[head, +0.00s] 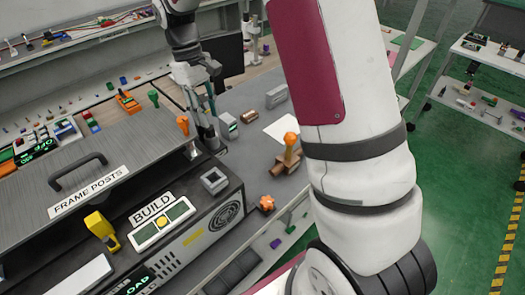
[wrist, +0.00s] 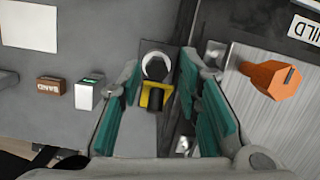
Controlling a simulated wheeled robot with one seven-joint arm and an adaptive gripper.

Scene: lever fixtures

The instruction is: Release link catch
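My gripper (head: 207,138) points down over the grey bench, just right of the dark machine's far end. In the wrist view my gripper (wrist: 160,78) is open, with its teal finger pads well apart. Between them lies a small fitting with a pale round ring (wrist: 155,66) and a yellow-and-black piece (wrist: 156,97), likely the link catch. No contact between the pads and this fitting shows. In the head view the gripper hides the fitting.
An orange knob (wrist: 270,80) stands right of the fingers; it seems to be the orange one (head: 183,123) beside my gripper in the head view. Small blocks (wrist: 88,94) lie to the left. Another orange-topped lever (head: 290,142) stands farther right. A white sheet (head: 288,129) lies on the bench.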

